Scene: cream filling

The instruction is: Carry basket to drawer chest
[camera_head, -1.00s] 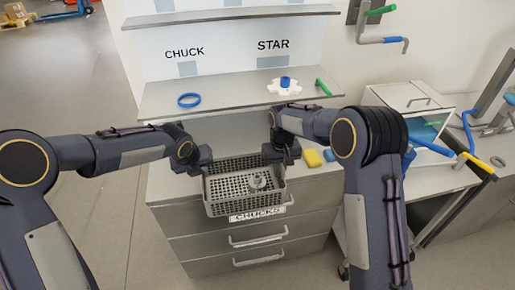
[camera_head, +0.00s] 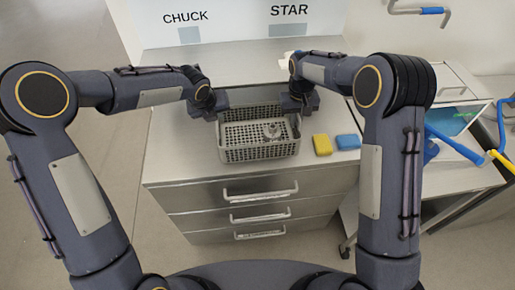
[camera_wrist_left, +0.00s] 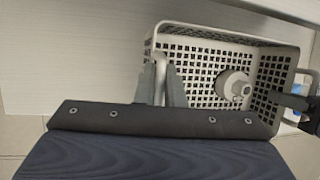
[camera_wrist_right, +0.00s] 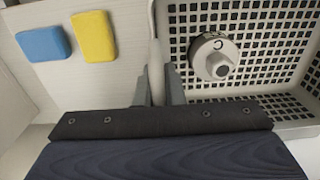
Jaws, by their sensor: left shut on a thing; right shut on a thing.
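The grey mesh basket (camera_head: 258,154) is over the top of the drawer chest (camera_head: 190,160), near its front edge. I cannot tell whether its base touches the top. A round metal chuck (camera_head: 271,131) lies inside; it also shows in the left wrist view (camera_wrist_left: 235,86) and right wrist view (camera_wrist_right: 214,60). My left gripper (camera_head: 215,110) is shut on the basket's left side, its fingers around the handle (camera_wrist_left: 160,72). My right gripper (camera_head: 299,108) is shut on the right side, its fingers around the other handle (camera_wrist_right: 156,72).
A yellow block (camera_head: 322,145) and a blue block (camera_head: 348,142) lie right of the basket on the chest top. A side table with an open box (camera_head: 455,118) is at the right. The chest top left of the basket is clear.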

